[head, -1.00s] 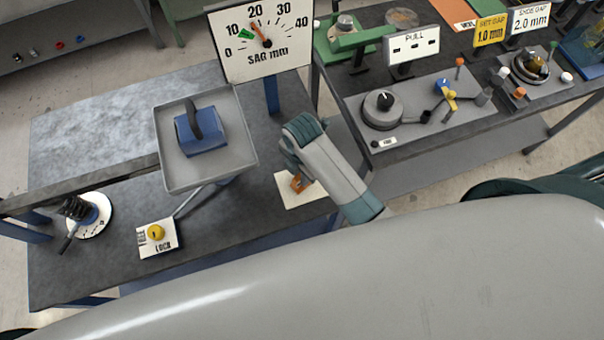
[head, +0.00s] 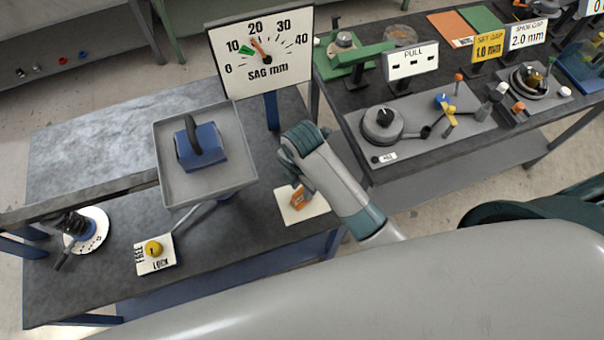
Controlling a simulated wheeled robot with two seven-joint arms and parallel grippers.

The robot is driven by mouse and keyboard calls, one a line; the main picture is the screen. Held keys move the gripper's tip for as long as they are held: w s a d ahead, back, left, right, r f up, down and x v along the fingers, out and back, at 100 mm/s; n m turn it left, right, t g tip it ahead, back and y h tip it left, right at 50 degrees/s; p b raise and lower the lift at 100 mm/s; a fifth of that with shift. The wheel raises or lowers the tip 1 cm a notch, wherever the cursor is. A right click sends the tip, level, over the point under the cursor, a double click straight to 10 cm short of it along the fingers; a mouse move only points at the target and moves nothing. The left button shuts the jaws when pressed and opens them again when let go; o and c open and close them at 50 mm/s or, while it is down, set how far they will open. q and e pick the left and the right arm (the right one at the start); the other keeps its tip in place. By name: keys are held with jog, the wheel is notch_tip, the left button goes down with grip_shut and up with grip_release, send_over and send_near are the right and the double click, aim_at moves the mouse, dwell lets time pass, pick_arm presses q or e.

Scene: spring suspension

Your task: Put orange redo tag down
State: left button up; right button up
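The orange redo tag (head: 299,199) is over a white card (head: 308,214) at the right end of the dark bench. My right gripper (head: 296,180) is right above and against the tag, pointing down at the card. The arm hides its fingertips, so I cannot tell whether they still grip the tag or whether the tag rests on the card. My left gripper is not in view.
A grey tray (head: 243,181) with a blue weight (head: 206,148) stands left of my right gripper. The sag gauge (head: 262,52) rises behind. A second bench (head: 440,172) stands at right.

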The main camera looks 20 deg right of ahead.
aim_at(301, 189)
jog(key=r, duration=0.3)
jog(key=r+p, duration=0.1)
jog(key=r, duration=0.1)
jog(key=shift+w+r, duration=0.2)
jog(key=shift+w, duration=0.05)
jog(key=shift+s+d+r, duration=0.1)
jog(key=shift+r, duration=1.3)
jog(key=shift+s+r, duration=0.1)
jog(key=shift+r, duration=0.25)
